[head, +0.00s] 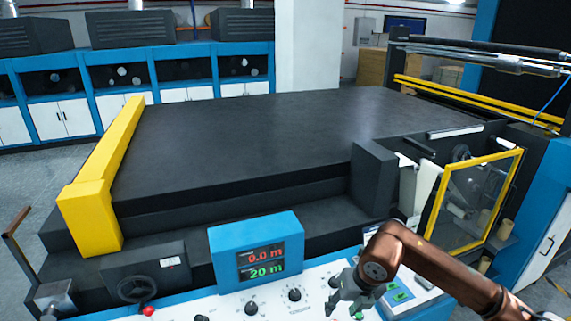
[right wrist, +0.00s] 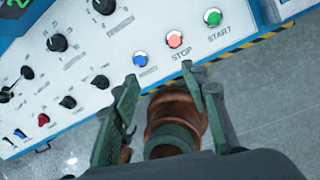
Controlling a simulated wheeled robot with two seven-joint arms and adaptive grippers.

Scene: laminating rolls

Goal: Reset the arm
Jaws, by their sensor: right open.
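My right arm comes in from the lower right in the head view, brown and bent at a joint. Its gripper (head: 350,292) hangs over the white control panel (head: 275,309). In the right wrist view the right gripper (right wrist: 160,90) has its two green-grey fingers apart, with nothing between them. The panel's blue button (right wrist: 140,59), red STOP button (right wrist: 174,39) and green START button (right wrist: 212,17) show just beyond the fingertips. I cannot tell whether the fingers touch the panel. My left gripper is in neither view.
A blue display (head: 257,250) reads 0.0 m and 20 m. A yellow-framed guard (head: 478,197) stands open at right. The broad dark machine bed (head: 260,140) is bare, with a yellow bar (head: 105,180) at left. Grey floor (right wrist: 270,100) lies beyond the panel edge.

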